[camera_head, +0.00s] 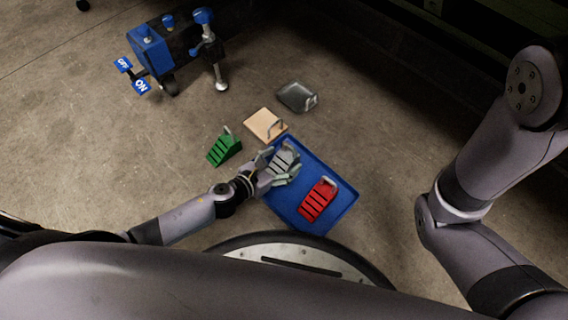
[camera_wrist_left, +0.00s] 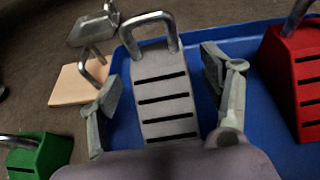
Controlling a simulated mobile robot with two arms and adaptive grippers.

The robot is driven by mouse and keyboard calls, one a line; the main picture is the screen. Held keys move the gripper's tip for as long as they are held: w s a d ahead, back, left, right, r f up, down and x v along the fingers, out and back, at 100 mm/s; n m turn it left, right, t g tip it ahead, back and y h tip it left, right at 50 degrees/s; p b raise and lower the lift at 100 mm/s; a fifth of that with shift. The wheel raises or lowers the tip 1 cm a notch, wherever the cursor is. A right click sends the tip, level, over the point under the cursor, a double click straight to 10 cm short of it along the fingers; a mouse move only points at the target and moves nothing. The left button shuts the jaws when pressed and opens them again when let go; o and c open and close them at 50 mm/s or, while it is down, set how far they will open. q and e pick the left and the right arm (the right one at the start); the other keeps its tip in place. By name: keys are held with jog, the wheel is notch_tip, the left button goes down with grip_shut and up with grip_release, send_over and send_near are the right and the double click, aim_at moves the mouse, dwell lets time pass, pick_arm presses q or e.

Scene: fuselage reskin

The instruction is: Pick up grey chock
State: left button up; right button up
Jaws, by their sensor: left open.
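The grey chock (camera_wrist_left: 163,92) is a slotted wedge with a metal loop handle at its far end. It rests on the blue tray (camera_head: 328,172), where it also shows in the head view (camera_head: 285,160), partly hidden by my gripper. My left gripper (camera_wrist_left: 165,85) is open, with one finger on each side of the grey chock and a gap visible at each side. In the head view, my left gripper (camera_head: 283,172) is over the left part of the tray. My right arm shows at the right of the head view, but its gripper is out of the picture.
A red chock (camera_head: 318,201) sits on the same tray, right of the grey one. A green chock (camera_head: 224,149), a tan plate (camera_head: 265,125) and a dark grey plate (camera_head: 296,96) with handles lie on the floor. A blue machine (camera_head: 152,50) stands farther back.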

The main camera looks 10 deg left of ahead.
pick_arm(q)
jog(key=shift+x, duration=0.75)
jog(key=shift+c, duration=0.2)
jog(key=c, duration=1.5)
